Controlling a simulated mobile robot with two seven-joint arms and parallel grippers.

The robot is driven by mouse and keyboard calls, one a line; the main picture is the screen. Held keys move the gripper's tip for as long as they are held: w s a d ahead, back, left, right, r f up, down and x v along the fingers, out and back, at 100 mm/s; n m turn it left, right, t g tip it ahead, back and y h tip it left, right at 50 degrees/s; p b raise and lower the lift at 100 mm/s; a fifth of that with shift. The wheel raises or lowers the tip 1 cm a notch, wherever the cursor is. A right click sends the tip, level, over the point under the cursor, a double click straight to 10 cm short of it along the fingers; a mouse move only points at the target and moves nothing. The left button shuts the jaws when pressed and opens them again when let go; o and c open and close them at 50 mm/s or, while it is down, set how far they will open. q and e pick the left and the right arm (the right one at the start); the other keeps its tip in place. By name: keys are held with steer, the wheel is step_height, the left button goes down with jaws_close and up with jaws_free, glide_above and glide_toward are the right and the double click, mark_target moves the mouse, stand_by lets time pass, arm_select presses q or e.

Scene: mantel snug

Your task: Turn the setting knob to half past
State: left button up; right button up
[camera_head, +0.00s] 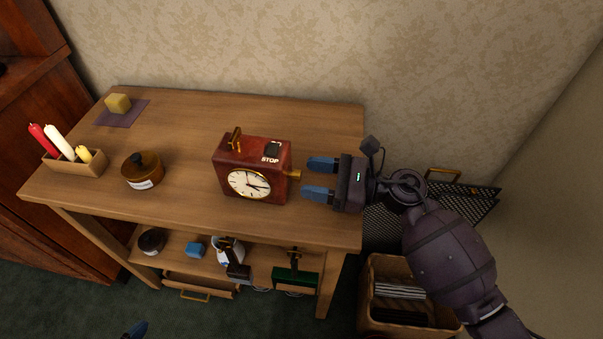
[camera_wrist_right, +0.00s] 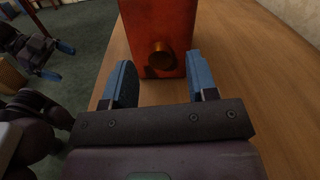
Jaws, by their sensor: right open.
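The red-brown wooden clock box (camera_head: 228,153) stands upright on the table, with a white dial (camera_head: 249,184) facing front. Its top carries a brass piece (camera_head: 235,138) and a dark switch by the word STOP. A brass knob (camera_head: 295,175) sticks out of its right side; it also shows in the right wrist view (camera_wrist_right: 161,58). My right gripper (camera_head: 306,177) is open beside the knob, its blue fingers pointing at that side. The knob appears between the fingers, not gripped.
On the table are a brown lidded pot (camera_head: 142,171), a candle box (camera_head: 75,167) and a yellow block (camera_head: 117,103) on a purple cloth (camera_head: 130,117). A lower shelf (camera_head: 180,252) holds several small things. A basket (camera_head: 375,322) stands at right. Table behind the clock is clear.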

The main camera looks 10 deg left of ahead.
mark_target(295, 176)
steer(key=shift+w+a, duration=0.1)
steer(key=shift+a, duration=1.3)
steer(key=c, duration=0.9)
